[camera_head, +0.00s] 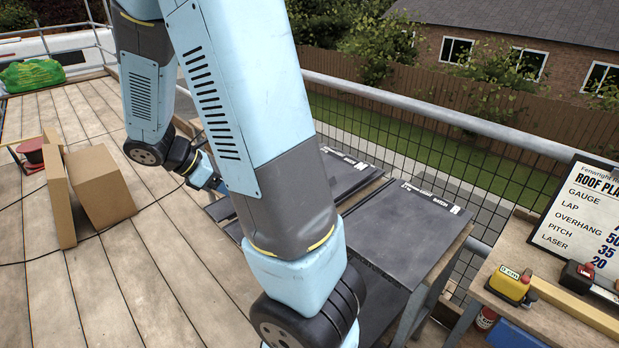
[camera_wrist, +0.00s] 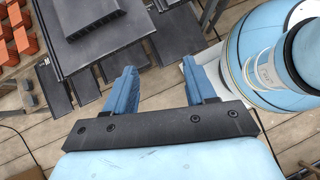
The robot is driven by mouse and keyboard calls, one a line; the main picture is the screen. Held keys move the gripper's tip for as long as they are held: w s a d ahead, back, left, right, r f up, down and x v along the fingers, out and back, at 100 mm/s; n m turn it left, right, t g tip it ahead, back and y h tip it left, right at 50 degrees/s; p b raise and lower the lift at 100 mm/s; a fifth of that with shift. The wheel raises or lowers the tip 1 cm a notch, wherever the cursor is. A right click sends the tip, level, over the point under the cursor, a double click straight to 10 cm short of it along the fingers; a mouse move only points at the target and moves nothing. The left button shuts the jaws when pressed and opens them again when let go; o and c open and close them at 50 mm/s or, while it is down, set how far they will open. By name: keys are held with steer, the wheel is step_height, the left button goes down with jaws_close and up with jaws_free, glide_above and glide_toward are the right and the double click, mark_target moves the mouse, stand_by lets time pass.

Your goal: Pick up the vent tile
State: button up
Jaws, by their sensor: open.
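The vent tile (camera_wrist: 92,18) looks like the dark grey slab with a raised, slotted hood at the top of the wrist view; its upper part is cut off by the frame. It lies on or over other dark flat tiles. My gripper (camera_wrist: 160,82) is open, with its two blue fingers wide apart and nothing between them. The fingers point toward the dark tiles, and the hooded tile is beyond and to the left of them. In the head view my arm covers the middle, and I cannot make out the vent tile there.
Dark slabs (camera_head: 408,228) lie on a bench beside the mesh railing (camera_head: 470,125). A workbench at right holds a yellow device (camera_head: 508,284) and a roof-plan board (camera_head: 585,215). Cardboard boxes (camera_head: 98,188) stand on the deck at left. Orange blocks (camera_wrist: 20,35) are stacked at upper left.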

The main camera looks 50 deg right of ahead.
steer(key=w+d+f+n+t+h, duration=0.3)
steer(key=w+f+n+h, duration=0.2)
steer(key=f+n, duration=0.65)
steer(key=w+d+f+n+t+h, duration=0.25)
steer(key=w+f+n+h, duration=0.2)
steer(key=f+n, duration=0.7)
steer(key=shift+h, duration=0.35)
steer(key=shift+w+d+r, duration=0.2)
steer(key=shift+w+d, duration=0.1)
steer(key=shift+d, duration=2.1)
steer(key=shift+w+d+r, duration=0.15)
steer(key=shift+w+d, duration=0.1)
steer(key=shift+d, duration=2.1)
steer(key=shift+w+d+r, duration=0.2)
steer(key=shift+w+d, duration=0.1)
steer(key=shift+d, duration=2.1)
jaws_close()
